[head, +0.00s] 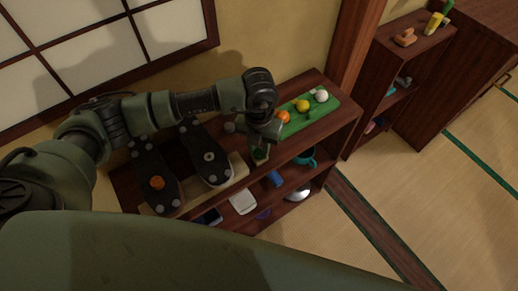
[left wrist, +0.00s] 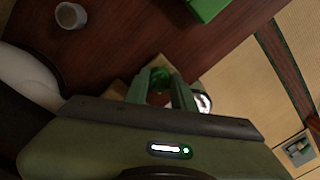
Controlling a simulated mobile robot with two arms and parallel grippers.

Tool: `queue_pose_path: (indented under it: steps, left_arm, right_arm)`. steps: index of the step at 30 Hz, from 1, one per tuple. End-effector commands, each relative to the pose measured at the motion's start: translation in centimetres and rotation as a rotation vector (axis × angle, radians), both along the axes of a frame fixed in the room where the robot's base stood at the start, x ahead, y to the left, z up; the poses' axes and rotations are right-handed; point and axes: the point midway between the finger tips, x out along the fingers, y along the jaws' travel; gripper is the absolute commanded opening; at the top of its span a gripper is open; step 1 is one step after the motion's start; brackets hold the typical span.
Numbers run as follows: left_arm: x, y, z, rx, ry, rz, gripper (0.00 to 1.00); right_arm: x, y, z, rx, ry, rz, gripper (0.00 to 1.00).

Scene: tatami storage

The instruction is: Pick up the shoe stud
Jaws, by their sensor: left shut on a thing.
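My left gripper (head: 260,150) is at the front edge of the shelf top, right of the shoe soles. It is shut on a small green round piece, seemingly a shoe stud (left wrist: 160,76), between its fingertips in the left wrist view. Two dark shoe soles lie on a pale board: the left sole (head: 150,165) bears an orange stud (head: 157,183), the right sole (head: 197,140) a grey stud (head: 209,157). A loose grey stud (head: 229,127) stands on the shelf top behind the gripper; a grey cup-shaped piece (left wrist: 70,15) shows in the left wrist view. My right gripper is out of view.
A green tray (head: 301,117) with orange, yellow and white balls lies right of the gripper. Lower shelves hold a teal mug (head: 306,157), a blue cylinder (head: 274,178) and a white item (head: 243,201). A taller cabinet (head: 378,75) stands right; tatami floor is open.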

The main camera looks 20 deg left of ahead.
Motion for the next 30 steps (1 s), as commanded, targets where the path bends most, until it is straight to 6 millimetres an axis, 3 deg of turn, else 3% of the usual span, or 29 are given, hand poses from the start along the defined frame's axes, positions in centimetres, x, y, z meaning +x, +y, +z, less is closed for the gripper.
queue_pose_path:
  steps: [8,21,30]
  left_arm:
    - [0.2,0.0,3.3,-0.001,-0.006,-0.001,0.0]
    - [0.1,-0.1,15.4,-0.001,-0.007,-0.002,0.0]
    - [0.0,0.0,19.4,0.0,-0.002,0.0,0.0]
  right_arm:
    - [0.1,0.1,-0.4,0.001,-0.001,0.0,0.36]
    - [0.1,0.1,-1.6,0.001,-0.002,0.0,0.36]
    - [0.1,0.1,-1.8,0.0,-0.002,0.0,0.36]
